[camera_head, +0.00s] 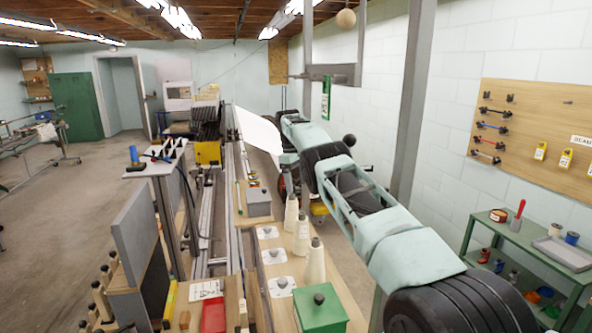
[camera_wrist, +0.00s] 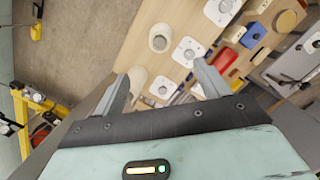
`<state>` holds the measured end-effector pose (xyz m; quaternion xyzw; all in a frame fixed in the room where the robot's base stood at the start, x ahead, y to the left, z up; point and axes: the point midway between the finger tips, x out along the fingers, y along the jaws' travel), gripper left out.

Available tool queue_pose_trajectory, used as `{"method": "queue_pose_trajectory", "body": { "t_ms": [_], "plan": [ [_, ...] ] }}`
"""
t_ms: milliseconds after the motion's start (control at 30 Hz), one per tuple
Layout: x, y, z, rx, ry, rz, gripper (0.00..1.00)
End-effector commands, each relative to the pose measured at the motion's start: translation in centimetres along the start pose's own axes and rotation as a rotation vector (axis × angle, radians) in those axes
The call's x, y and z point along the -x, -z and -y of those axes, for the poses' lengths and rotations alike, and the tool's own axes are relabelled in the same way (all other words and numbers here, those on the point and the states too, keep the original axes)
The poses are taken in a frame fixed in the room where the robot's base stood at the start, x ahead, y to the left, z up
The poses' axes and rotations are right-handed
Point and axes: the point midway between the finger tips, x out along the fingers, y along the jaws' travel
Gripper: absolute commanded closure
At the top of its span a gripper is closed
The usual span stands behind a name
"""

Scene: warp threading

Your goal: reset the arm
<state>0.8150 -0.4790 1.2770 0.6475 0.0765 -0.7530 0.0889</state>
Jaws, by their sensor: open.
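My arm (camera_head: 400,245) runs from the lower right of the head view up and back to the left, raised beside the wooden bench. Its far end and the jaws cannot be made out in the head view. In the wrist view my gripper (camera_wrist: 165,84) shows two grey fingers spread apart, with nothing between them. Below it lie the bench top and some pale yarn cones, one near the left finger (camera_wrist: 161,38).
The bench (camera_head: 345,300) holds upright cones (camera_head: 315,262), white squares with grey knobs (camera_head: 282,284) and a green box (camera_head: 320,310). A grey post (camera_head: 413,100) stands close to my arm. A green shelf (camera_head: 530,250) is at right. Open floor (camera_head: 60,230) lies at left.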

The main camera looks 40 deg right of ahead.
Motion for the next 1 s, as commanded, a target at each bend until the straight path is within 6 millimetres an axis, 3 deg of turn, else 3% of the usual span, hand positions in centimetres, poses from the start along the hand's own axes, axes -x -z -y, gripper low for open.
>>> {"method": "queue_pose_trajectory", "body": {
  "t_ms": [100,467,633,767,867,1000],
  "plan": [
    [0.8,0.0,0.0,0.000,0.001,0.000,0.25],
    [0.8,0.0,0.0,0.001,0.001,0.000,0.25],
    [1.0,1.3,1.5,0.004,0.007,-0.017,0.25],
    [1.4,4.2,5.8,0.011,0.030,-0.055,0.25],
    [1.8,6.5,11.1,0.025,0.056,-0.090,0.25],
    [2.1,8.5,19.8,0.056,0.091,-0.130,0.25]
  ]
}}
